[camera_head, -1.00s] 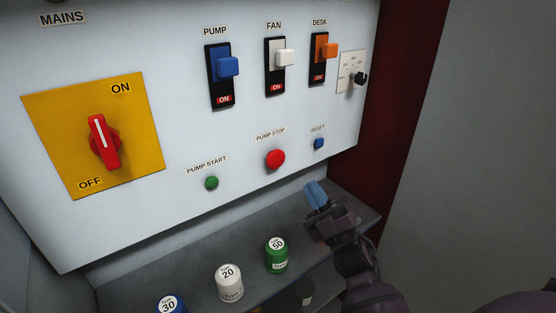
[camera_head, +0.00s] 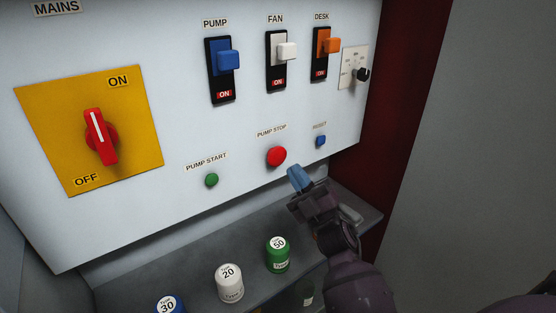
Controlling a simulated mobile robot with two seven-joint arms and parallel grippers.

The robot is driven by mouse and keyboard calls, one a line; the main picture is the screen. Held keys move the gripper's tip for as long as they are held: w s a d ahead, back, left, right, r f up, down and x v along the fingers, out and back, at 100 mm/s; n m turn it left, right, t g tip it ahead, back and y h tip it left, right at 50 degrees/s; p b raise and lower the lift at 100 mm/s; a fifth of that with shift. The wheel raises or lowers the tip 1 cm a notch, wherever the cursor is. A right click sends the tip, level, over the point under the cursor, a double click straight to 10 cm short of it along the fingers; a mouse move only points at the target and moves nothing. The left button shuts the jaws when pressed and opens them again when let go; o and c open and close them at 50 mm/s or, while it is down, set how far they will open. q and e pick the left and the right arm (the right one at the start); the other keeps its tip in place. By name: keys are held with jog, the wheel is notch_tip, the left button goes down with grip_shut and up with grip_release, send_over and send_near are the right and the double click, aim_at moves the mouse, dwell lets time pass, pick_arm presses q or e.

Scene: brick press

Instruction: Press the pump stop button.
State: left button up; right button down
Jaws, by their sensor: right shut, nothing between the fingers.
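The pump stop button (camera_head: 277,156) is a round red mushroom button on the white panel (camera_head: 130,220), under a label reading PUMP STOP. My right gripper (camera_head: 297,178) is shut, with its blue fingertips together and nothing between them. In the picture it is just below and to the right of the red button. A small gap shows between the fingertips and the button. The left gripper is not in view.
The green pump start button (camera_head: 211,180) is left of the red one, and the blue reset button (camera_head: 320,140) is to its right. Rocker switches and a red mains knob (camera_head: 101,137) sit on the panel. Several weights, including a green one (camera_head: 278,256), stand on the grey shelf (camera_head: 120,290) below.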

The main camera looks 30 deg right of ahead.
aim_at(277, 156)
jog(key=w, duration=0.3)
jog(key=shift+a, duration=0.15)
dwell(0.7)
dwell(0.7)
dwell(0.7)
jog(key=shift+w, duration=0.15)
jog(key=shift+w+b, duration=0.25)
jog(key=shift+b, duration=0.05)
